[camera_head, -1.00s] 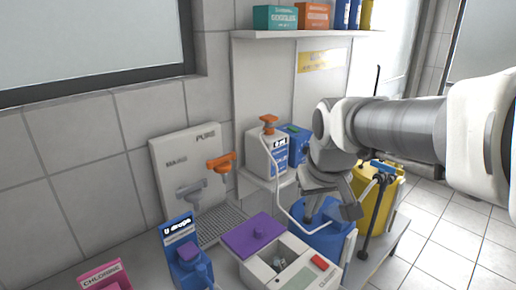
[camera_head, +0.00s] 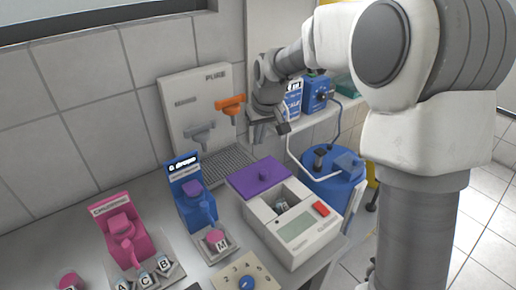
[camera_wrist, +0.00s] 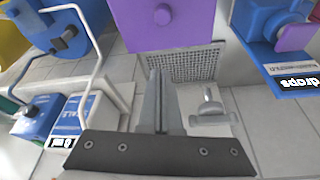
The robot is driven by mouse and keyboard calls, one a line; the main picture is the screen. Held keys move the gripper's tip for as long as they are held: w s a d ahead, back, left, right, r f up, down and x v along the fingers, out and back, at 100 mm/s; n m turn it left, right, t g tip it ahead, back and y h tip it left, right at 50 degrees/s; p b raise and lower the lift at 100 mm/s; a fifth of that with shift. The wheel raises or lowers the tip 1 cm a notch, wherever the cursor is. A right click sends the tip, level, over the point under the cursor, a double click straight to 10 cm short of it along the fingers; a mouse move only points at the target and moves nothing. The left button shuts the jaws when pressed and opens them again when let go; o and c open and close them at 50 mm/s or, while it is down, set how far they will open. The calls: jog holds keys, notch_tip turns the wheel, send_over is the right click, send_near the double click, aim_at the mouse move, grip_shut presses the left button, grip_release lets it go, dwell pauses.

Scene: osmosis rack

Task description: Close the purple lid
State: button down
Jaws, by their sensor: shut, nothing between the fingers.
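The purple lid (camera_head: 261,176) lies flat at the back left of a white box (camera_head: 296,238) and has a small round knob. The box's compartment to the right of the lid is uncovered, with a small item (camera_head: 281,205) inside. In the wrist view the purple lid (camera_wrist: 165,22) with its knob shows at the top, beyond my fingertips. My gripper (camera_head: 270,130) is above and behind the lid, apart from it. In the wrist view my gripper (camera_wrist: 158,75) has its fingers together with nothing between them.
A blue dispenser (camera_head: 194,200) and a pink dispenser (camera_head: 124,235) stand left of the box. A blue container (camera_head: 328,175) with a white tube stands behind it on the right. A grated tray (camera_head: 228,166) and orange tap (camera_head: 230,103) are behind. A numbered dial (camera_head: 245,279) is in front.

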aim_at(258, 171)
jog(key=x, duration=0.8)
jog(key=shift+a+f, duration=0.1)
jog(key=shift+f, duration=0.25)
jog(key=shift+s+f, duration=0.15)
jog(key=shift+f, duration=0.1)
jog(key=shift+s+d, duration=0.35)
jog(key=shift+s, duration=0.45)
jog(key=shift+s+d, duration=0.3)
jog(key=shift+s, duration=0.55)
jog(key=shift+d, duration=0.1)
